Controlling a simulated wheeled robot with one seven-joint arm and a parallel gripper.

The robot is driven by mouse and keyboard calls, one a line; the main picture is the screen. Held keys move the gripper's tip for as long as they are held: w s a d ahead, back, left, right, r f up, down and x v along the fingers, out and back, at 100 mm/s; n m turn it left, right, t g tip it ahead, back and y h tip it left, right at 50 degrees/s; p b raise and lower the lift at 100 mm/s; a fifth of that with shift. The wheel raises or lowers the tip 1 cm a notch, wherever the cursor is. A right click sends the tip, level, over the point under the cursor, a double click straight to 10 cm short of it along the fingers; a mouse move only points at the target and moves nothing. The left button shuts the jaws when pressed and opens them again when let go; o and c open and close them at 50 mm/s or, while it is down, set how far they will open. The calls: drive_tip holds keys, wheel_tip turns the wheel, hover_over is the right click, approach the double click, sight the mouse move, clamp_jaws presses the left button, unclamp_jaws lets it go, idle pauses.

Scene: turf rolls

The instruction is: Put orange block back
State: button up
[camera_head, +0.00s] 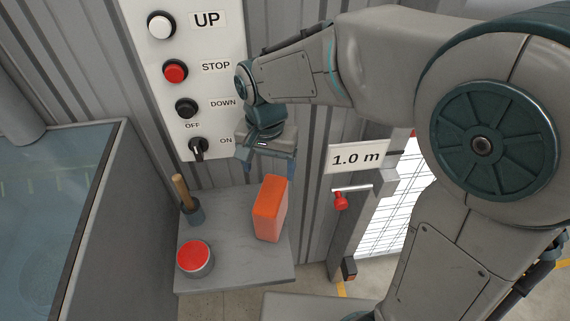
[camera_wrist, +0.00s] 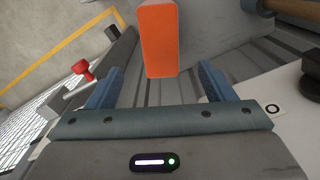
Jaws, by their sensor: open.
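The orange block (camera_head: 270,208) stands upright on the right part of a small grey shelf (camera_head: 235,274). In the wrist view the orange block (camera_wrist: 161,40) lies ahead of my gripper, in line with the gap between the fingers. My gripper (camera_head: 266,170) is open and empty. It is above and behind the block, close to the wall. In the wrist view its two blue fingers (camera_wrist: 160,85) are spread wide, and the block looks beyond their tips. The block's far side is hidden.
A wooden-handled tool (camera_head: 182,193) in a dark cup and a red-topped round tin (camera_head: 194,259) share the shelf. Behind is a control panel (camera_head: 196,45) with buttons and a switch. A "1.0 m" sign (camera_head: 357,157) and a red-knobbed lever (camera_head: 341,200) are at right.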

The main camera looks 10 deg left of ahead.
drive_tip(key=s+d+r+n+t, duration=0.1)
drive_tip(key=s+d, duration=0.3)
drive_tip(key=d, duration=0.7)
drive_tip(key=s+d+r+t, duration=0.2)
drive_tip(key=s+d, duration=0.2)
drive_tip(key=d, duration=0.7)
drive_tip(key=shift+d+r+n, duration=0.25)
drive_tip(key=shift+d+n, duration=0.15)
